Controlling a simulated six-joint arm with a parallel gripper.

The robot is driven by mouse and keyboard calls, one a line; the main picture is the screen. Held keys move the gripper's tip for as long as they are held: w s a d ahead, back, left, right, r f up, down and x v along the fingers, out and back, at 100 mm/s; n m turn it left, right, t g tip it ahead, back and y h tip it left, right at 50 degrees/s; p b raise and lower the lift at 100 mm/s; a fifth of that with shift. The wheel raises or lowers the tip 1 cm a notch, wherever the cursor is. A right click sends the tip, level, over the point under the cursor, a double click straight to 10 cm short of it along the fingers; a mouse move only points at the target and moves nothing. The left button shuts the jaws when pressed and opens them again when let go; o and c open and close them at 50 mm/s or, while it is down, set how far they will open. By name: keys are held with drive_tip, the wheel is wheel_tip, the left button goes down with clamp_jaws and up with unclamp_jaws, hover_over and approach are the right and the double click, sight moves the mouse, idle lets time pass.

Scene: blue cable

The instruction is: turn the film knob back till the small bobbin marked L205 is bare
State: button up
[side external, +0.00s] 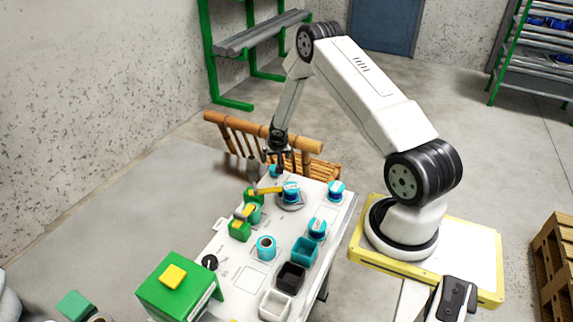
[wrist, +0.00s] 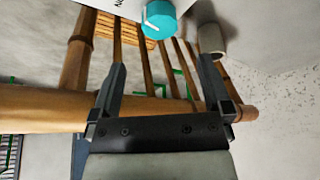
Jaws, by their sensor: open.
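My gripper (side external: 275,155) is at the far end of the white table, above a small teal knob (side external: 274,170). In the wrist view my gripper (wrist: 161,63) has its two dark fingers spread wide with nothing between them. A round teal knob with a white pointer line (wrist: 158,19) lies ahead of the fingertips, not between them. Teal spools stand on the table: one on a grey round base (side external: 291,190), one at the far right corner (side external: 336,189), one at the right side (side external: 317,229) and one nearer (side external: 265,247). No L205 marking is readable, so I cannot tell which bobbin it names.
Green blocks with yellow parts (side external: 240,229) line the left side. A large green box (side external: 178,290) stands at the near left. Teal, black (side external: 290,278) and white bins line the right edge. A wooden railing (side external: 262,132) stands close behind my gripper.

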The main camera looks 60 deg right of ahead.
drive_tip(key=shift+r, duration=0.1)
drive_tip(key=a+r+n, duration=0.4)
drive_tip(key=a+r, duration=0.8)
drive_tip(key=a, duration=0.2)
drive_tip(key=s+a+r+n+y, duration=0.25)
drive_tip(key=s+a+r, duration=0.2)
drive_tip(key=a, duration=0.25)
drive_tip(key=s+a+r+n+y, duration=0.1)
drive_tip(key=s+a+r+n, duration=0.2)
drive_tip(key=s+a, duration=0.35)
drive_tip(key=w+d+f+m+t, duration=0.1)
drive_tip(key=w+d+f, duration=0.3)
drive_tip(key=w+d, duration=0.15)
drive_tip(key=w+d+f+m, duration=0.1)
drive_tip(key=w+d+f, duration=0.2)
drive_tip(key=w+d, duration=0.25)
drive_tip(key=d+f+m+h, duration=0.1)
drive_tip(key=d+f, duration=0.5)
drive_tip(key=d, duration=0.3)
drive_tip(key=d+f+m+h, duration=0.1)
drive_tip(key=d+f, duration=0.5)
drive_tip(key=d, duration=0.2)
drive_tip(key=shift+s+d+f, duration=0.3)
drive_tip(key=shift+s+d, duration=0.05)
drive_tip(key=shift+s, duration=0.1)
